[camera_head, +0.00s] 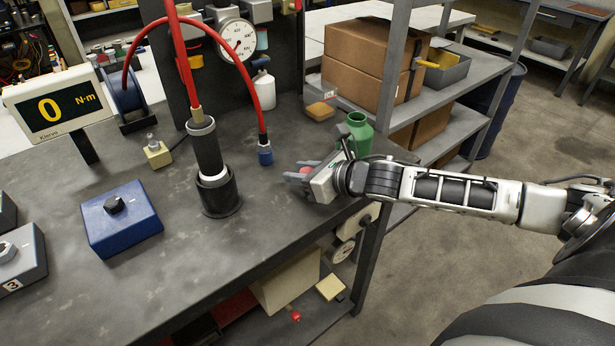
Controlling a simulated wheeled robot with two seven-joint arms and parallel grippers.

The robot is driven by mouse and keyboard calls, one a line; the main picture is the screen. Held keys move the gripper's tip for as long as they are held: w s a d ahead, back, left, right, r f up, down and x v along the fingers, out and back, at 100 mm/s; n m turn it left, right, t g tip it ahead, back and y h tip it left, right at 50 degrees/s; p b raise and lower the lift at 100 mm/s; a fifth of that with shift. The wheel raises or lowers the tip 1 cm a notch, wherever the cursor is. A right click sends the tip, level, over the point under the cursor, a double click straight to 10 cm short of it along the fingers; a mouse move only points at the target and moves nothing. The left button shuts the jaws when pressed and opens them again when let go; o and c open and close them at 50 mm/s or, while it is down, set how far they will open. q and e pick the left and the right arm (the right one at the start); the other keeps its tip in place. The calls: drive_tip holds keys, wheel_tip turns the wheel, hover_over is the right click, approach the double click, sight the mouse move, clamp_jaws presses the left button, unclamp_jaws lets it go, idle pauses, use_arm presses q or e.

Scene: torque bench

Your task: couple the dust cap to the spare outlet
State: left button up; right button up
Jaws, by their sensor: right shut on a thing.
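My right gripper (299,174) comes in from the right, low over the right part of the bench, with its fingers pointing left. It is shut on a small red thing (306,170), which looks like the dust cap; the fingers and the gripper body hide much of it. Regulator fittings with a round white gauge (238,40) are on the dark panel at the back, cut off by the top edge. I cannot tell which fitting is the spare outlet. My left gripper is not in view.
A black upright tool (207,150) with a red hose stands left of my gripper. The hose's blue end fitting (265,154) is nearer. A blue block (121,217) sits left.

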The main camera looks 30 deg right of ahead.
drive_tip(key=shift+r+p, duration=0.3)
drive_tip(key=shift+r, duration=1.55)
drive_tip(key=shift+a+f, duration=0.1)
